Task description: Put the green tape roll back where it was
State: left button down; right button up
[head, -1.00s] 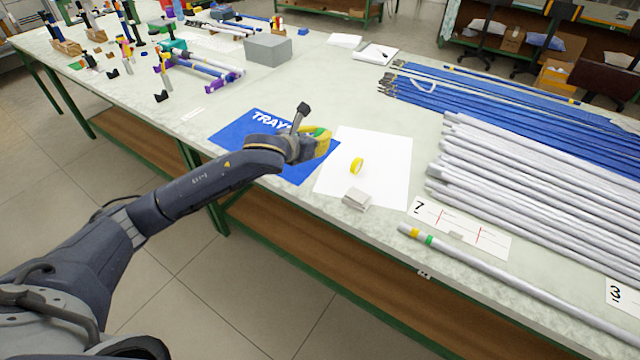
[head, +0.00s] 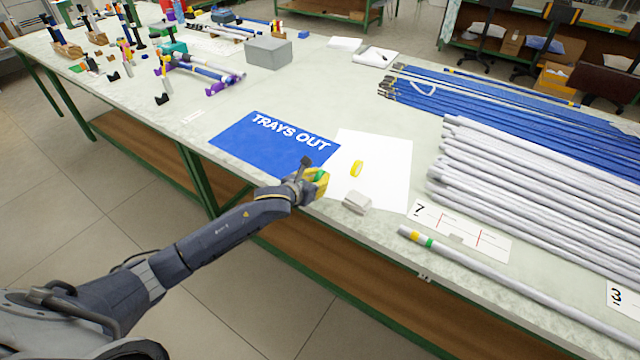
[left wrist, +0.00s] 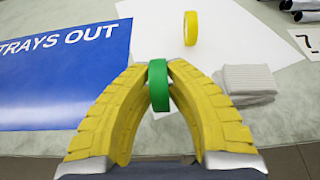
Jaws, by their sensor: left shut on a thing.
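The green tape roll (left wrist: 158,86) is held between the yellow fingertips of my left gripper (left wrist: 160,84). In the left wrist view it stands on edge, in front of the white sheet's near edge. In the head view my left gripper (head: 318,182) is over the near left corner of the white sheet (head: 385,170), by the blue TRAYS OUT mat (head: 250,140); a bit of the green tape roll (head: 319,176) shows between its fingers. I cannot tell whether the roll touches the surface. My right gripper is not in view.
A yellow tape roll (head: 357,168) stands on the white sheet. A folded grey-white cloth (head: 357,202) lies at the sheet's near edge, just right of my left gripper. A rod with yellow and green bands (head: 470,262) and stacked grey rods (head: 530,190) lie to the right.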

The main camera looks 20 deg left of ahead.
pick_arm(q)
jog(key=shift+f, duration=1.3)
jog(key=c, duration=1.4)
grip_release()
jog(key=shift+f, duration=0.1)
jog(key=shift+c, duration=0.2)
